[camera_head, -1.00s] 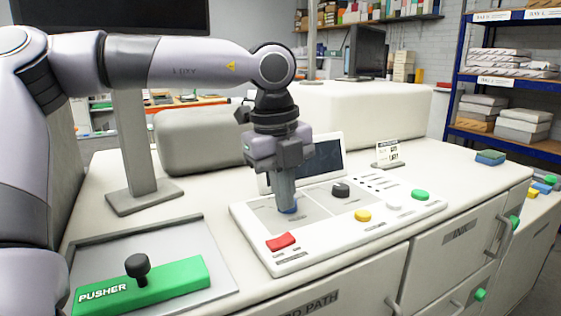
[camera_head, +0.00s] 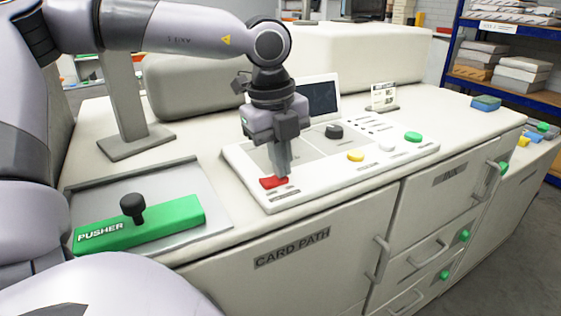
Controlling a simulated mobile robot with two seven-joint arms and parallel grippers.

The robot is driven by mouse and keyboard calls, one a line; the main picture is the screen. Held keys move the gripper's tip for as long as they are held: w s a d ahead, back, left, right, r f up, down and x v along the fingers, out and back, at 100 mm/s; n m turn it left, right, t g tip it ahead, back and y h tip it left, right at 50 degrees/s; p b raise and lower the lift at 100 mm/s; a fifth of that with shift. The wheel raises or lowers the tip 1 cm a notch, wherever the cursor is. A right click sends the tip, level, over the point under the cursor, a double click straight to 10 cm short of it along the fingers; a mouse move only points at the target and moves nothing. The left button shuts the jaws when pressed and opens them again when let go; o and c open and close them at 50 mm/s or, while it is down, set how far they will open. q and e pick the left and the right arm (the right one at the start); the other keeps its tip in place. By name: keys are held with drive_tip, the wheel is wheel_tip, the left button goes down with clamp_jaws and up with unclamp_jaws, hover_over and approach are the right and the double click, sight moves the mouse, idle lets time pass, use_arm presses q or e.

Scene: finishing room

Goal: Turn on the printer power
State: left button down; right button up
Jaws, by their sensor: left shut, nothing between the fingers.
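The printer's white control panel (camera_head: 315,191) lies on the counter. A red switch (camera_head: 268,183) sits at its front left corner. My left gripper (camera_head: 284,173) points down with its fingers shut and empty, its tips right at the red switch's right and rear side. I cannot tell whether they touch it. The panel also has a black knob (camera_head: 334,131), a yellow button (camera_head: 355,156), a white button (camera_head: 386,147) and a green button (camera_head: 413,136). The blue button is hidden behind the gripper. My right gripper is out of view.
A dark screen (camera_head: 318,98) stands behind the panel. A green pusher block (camera_head: 150,222) with a black knob lies in a grey tray (camera_head: 190,179) at the left. A small sign (camera_head: 384,96) stands behind the panel. The front cabinet has green-tipped handles.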

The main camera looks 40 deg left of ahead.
use_arm(q)
drive_tip(key=shift+f, duration=0.1)
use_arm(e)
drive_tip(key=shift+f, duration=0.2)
use_arm(q)
drive_tip(key=shift+s, duration=0.15)
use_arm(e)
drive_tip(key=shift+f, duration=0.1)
use_arm(q)
drive_tip(key=shift+s+a, duration=0.1)
drive_tip(key=shift+s, duration=0.05)
drive_tip(key=shift+s+a+r, duration=0.15)
drive_tip(key=shift+s+r, duration=0.05)
drive_tip(key=shift+s, duration=0.25)
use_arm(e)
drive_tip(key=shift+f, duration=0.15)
use_arm(q)
drive_tip(key=shift+r, duration=0.15)
